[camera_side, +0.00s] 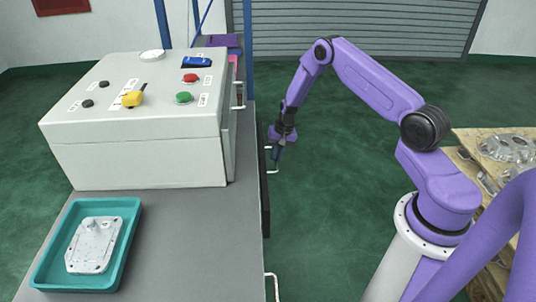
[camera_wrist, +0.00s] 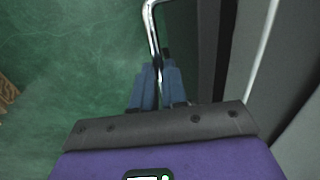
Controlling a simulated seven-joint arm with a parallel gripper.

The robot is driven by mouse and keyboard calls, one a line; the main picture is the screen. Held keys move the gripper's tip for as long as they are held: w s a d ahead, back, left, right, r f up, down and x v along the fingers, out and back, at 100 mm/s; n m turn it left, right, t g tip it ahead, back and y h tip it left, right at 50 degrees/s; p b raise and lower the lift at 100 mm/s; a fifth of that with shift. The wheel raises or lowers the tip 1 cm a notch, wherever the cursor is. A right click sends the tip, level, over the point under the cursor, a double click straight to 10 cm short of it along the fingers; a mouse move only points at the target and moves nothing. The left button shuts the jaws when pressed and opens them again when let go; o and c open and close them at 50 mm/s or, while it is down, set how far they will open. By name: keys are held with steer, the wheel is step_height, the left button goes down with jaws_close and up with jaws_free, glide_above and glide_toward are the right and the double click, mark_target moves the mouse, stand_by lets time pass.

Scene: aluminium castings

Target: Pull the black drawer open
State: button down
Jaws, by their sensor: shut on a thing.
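The black drawer (camera_side: 265,205) shows as a narrow dark front along the right side of the grey bench in the side view. Its dark front also shows right of my fingers in the wrist view (camera_wrist: 183,48). Its silver bar handle (camera_wrist: 151,22) runs down between my fingers. My gripper (camera_side: 275,160) points down at this handle, beside the drawer front. In the wrist view my gripper (camera_wrist: 158,68) has its blue fingers shut on the handle. I cannot tell from these views how far the drawer stands out from the bench.
A second handle (camera_side: 272,287) sticks out nearer the camera along the bench side. A control box (camera_side: 135,155) and a teal tray (camera_side: 45,278) holding a casting (camera_side: 93,245) are on the bench. A wooden table (camera_side: 470,140) with castings stands right. Green floor lies between.

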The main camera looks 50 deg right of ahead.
steer(key=s+d, duration=1.7)
steer(key=shift+s+d, duration=0.25)
steer(key=shift+d, duration=0.05)
steer(key=c, duration=1.4)
jaws_free()
steer(key=shift+c, duration=0.2)
steer(key=shift+r, duration=0.1)
step_height(320, 180, up, 17)
steer(key=s+d, duration=0.2)
steer(key=shift+s+d, duration=0.15)
